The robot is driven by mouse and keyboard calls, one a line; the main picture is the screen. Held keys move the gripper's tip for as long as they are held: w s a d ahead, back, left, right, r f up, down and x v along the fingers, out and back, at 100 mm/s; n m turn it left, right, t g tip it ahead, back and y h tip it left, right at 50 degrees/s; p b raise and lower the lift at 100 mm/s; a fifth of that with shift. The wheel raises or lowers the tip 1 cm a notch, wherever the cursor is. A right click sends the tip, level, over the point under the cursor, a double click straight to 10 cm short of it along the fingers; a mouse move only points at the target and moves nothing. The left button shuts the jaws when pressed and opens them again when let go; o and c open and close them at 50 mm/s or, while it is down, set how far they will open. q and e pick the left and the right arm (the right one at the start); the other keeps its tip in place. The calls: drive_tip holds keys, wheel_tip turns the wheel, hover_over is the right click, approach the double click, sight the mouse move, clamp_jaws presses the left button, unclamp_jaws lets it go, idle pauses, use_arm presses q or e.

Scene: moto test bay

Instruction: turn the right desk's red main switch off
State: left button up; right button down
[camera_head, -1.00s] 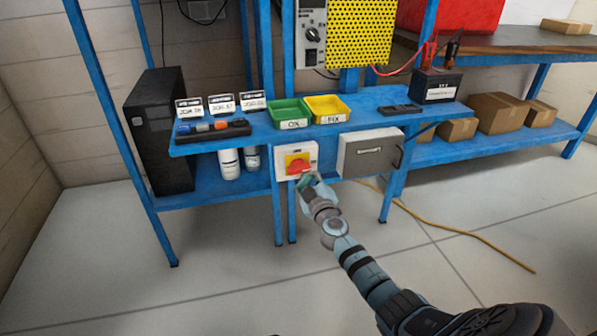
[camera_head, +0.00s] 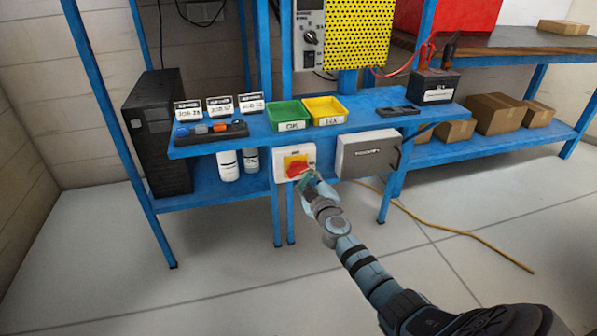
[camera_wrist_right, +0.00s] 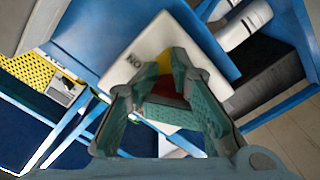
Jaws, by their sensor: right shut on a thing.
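The red main switch (camera_head: 294,168) sits on a yellow plate on a white box (camera_head: 281,175) under the front edge of the blue desk. Its red handle looks tilted in the head view. My right gripper (camera_head: 307,178) reaches it from the front and is shut on the handle. In the right wrist view the gripper's fingers (camera_wrist_right: 166,74) close around the red handle (camera_wrist_right: 170,88), mostly hidden between them. The white box (camera_wrist_right: 145,50) behind it carries dark lettering. My left gripper is in neither view.
A grey drawer box (camera_head: 366,155) hangs just right of the switch. A green bin (camera_head: 288,112) and yellow bin (camera_head: 325,107) stand on the desk above. A blue leg is below the switch. A yellow cable (camera_head: 470,232) lies on the otherwise open floor.

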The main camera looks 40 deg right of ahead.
sight(307, 168)
drive_tip(key=shift+d+r+p, duration=0.15)
drive_tip(key=shift+r+p, duration=0.25)
drive_tip(key=shift+r, duration=0.3)
idle(0.7)
drive_tip(key=shift+r+p, duration=0.45)
drive_tip(key=shift+r, duration=0.1)
idle(0.6)
drive_tip(key=shift+r, duration=0.4)
drive_tip(key=shift+a, duration=0.2)
drive_tip(key=shift+w+a, duration=0.1)
drive_tip(key=shift+a, duration=0.05)
drive_tip(key=shift+f, duration=0.15)
drive_tip(key=shift+d+f+b, duration=0.35)
drive_tip(key=shift+f+b, duration=0.2)
drive_tip(key=p+v, duration=0.1)
drive_tip(key=v, duration=0.7)
drive_tip(key=shift+p, duration=0.3)
